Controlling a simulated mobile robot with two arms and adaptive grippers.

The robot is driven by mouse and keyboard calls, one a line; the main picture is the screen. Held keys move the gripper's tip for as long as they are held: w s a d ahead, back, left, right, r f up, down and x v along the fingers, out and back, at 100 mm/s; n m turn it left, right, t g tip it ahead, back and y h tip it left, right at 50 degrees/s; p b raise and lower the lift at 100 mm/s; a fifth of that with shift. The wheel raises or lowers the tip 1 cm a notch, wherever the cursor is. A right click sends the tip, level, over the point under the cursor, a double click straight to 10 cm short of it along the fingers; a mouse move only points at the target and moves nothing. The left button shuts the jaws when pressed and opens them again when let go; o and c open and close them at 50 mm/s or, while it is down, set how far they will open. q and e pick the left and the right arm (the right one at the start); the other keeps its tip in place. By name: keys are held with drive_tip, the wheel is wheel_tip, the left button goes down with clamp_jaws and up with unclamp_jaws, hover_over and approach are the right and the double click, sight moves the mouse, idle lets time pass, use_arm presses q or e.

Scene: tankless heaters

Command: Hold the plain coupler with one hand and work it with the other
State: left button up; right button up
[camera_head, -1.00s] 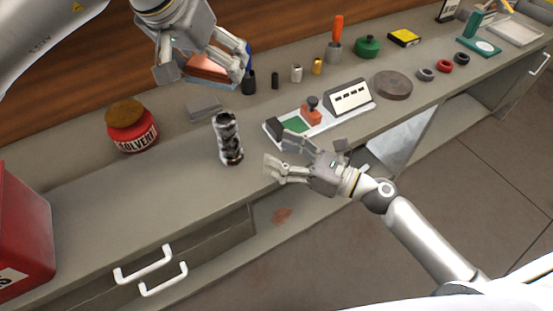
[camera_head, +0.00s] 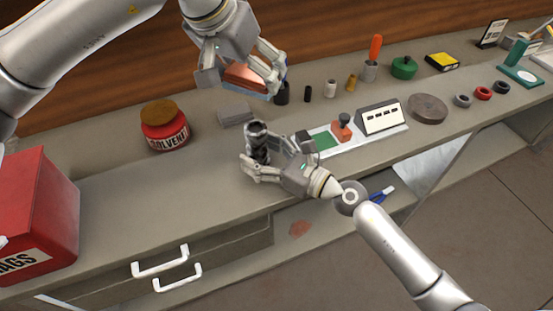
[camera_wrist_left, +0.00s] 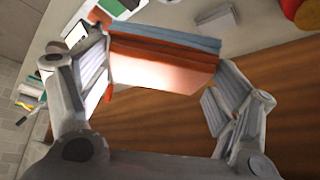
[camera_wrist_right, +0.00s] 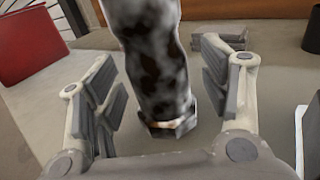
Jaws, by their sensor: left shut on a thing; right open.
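A mottled grey-and-black cylinder (camera_head: 258,133) with a hexagonal foot, which I take to be the coupler, stands upright on the counter. My right gripper (camera_head: 276,160) is open with its fingers at the cylinder's near side, partly hiding it. In the right wrist view the cylinder (camera_wrist_right: 157,60) stands between the spread fingers (camera_wrist_right: 165,95), with a gap on each side. My left gripper (camera_head: 240,76) is shut on an orange-and-blue block (camera_head: 247,77) above the back of the counter. The block (camera_wrist_left: 160,65) also shows between its fingers in the left wrist view.
A solvent jar (camera_head: 165,128) and a grey block (camera_head: 235,112) stand behind the cylinder. A tray (camera_head: 335,143) with a green pad and orange stamp lies to its right. Several small cylinders line the back. A red box (camera_head: 40,215) is at left; the counter between is clear.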

drive_tip(key=shift+w+a, duration=0.3)
drive_tip(key=shift+a, duration=0.15)
drive_tip(key=c, duration=1.3)
